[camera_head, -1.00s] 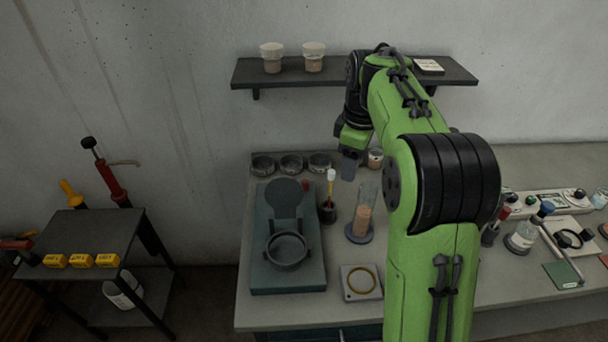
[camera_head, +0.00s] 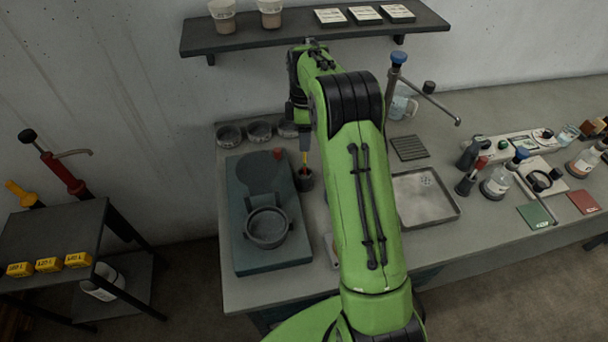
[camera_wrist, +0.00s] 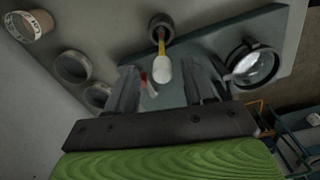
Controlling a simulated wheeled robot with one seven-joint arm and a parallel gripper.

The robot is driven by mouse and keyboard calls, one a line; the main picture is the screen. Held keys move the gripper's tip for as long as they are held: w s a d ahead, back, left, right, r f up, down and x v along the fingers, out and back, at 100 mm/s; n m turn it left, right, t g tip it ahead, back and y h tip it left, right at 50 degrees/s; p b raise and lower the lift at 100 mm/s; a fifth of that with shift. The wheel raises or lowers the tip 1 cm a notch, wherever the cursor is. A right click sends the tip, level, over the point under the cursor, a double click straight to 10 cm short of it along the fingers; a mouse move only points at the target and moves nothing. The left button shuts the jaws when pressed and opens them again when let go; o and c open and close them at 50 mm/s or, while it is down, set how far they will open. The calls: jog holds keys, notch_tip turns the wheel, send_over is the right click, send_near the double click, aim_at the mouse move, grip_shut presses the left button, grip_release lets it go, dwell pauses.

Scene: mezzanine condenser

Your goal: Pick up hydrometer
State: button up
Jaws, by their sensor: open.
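A slim yellow-stemmed piece with a white rounded end (camera_wrist: 162,70), which looks like the hydrometer, stands in a dark round cup (camera_wrist: 161,27). In the head view its yellow stem (camera_head: 305,158) rises from the same dark cup (camera_head: 304,181), its top hidden by my gripper. My gripper (camera_wrist: 163,76) is open and empty. Its two fingers lie on either side of the white end in the wrist view; I cannot tell the depth between them. In the head view my arm covers much of the bench beside the cup.
A teal-based device (camera_head: 270,262) with a dark ring stands left of the cup, a red knob (camera_head: 278,153) close by. Several round dishes (camera_head: 259,131) sit behind. A wall shelf (camera_head: 300,40) hangs above. A metal tray (camera_head: 448,217) lies to the right.

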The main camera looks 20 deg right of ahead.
send_over(305, 163)
notch_tip(305, 163, down, 4)
jog(key=shift+w+f, duration=0.15)
jog(key=shift+f, duration=0.05)
jog(key=shift+w+f, duration=0.1)
jog(key=shift+f, duration=0.1)
jog(key=shift+r, duration=0.1)
jog(key=c, duration=0.3)
grip_shut()
